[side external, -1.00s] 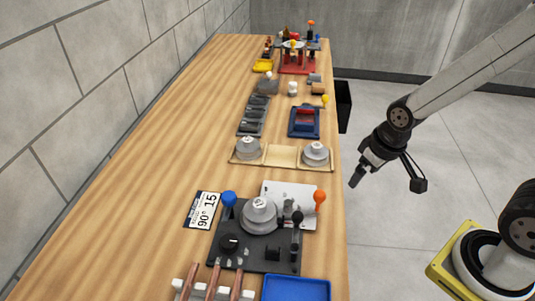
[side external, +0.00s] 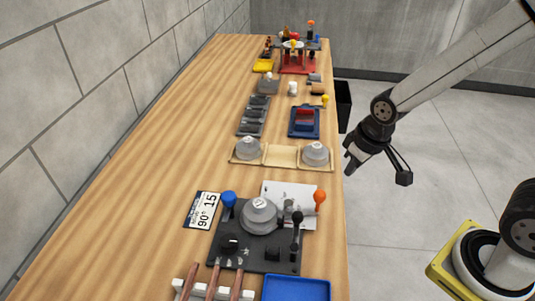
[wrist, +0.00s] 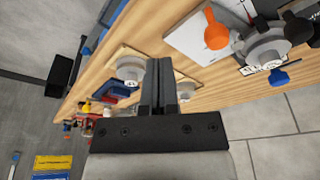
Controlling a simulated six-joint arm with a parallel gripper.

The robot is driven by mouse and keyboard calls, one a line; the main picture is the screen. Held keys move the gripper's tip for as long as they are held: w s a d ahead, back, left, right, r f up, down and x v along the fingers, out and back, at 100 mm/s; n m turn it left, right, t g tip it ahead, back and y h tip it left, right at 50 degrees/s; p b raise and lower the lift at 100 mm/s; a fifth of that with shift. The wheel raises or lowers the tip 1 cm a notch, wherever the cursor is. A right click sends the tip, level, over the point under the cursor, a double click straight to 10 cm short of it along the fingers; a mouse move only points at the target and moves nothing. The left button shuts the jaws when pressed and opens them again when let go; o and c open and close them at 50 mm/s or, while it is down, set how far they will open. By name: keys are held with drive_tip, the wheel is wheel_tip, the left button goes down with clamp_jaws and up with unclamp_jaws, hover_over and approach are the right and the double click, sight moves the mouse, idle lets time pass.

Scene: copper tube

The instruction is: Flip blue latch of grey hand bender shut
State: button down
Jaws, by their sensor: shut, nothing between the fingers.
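The hand bender, a dark grey plate (side external: 255,258) with a round grey die (side external: 260,215), sits on the near part of the bench. A blue knob (side external: 228,199), seemingly the blue latch's end, stands at its left back corner; it also shows in the wrist view (wrist: 280,78). An orange-knobbed handle (side external: 320,196) is at the right, and a black-knobbed lever (side external: 297,217) stands upright. My gripper (side external: 350,169) is off the bench's right edge, behind and right of the bender, touching nothing. Its fingers (wrist: 159,88) are together and empty. The latch's arm is hard to make out.
A beige tray (side external: 282,157) with two grey dies lies behind the bender. Copper tubes (side external: 213,279) on a white rack and a blue tray (side external: 296,288) are in front. A label card (side external: 202,210) lies left. A black bin (side external: 343,105) stands beyond the bench edge.

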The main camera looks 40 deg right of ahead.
drive_tip(key=w+a+r+n+y, duration=0.15)
drive_tip(key=w+a+n, duration=0.25)
drive_tip(key=w+a, duration=0.65)
drive_tip(key=r+n, duration=0.2)
drive_tip(key=n, duration=0.2)
hover_over(227, 206)
drive_tip(key=a, duration=0.3)
drive_tip(key=shift+w+d+f+y, duration=0.15)
drive_tip(key=shift+w+f+y, duration=0.1)
drive_tip(key=shift+y, duration=0.2)
drive_tip(key=shift+x, duration=5.05)
drive_tip(key=shift+s+d, duration=0.2)
drive_tip(key=shift+s, duration=0.15)
drive_tip(key=shift+s+d, duration=1.15)
drive_tip(key=shift+d, duration=0.05)
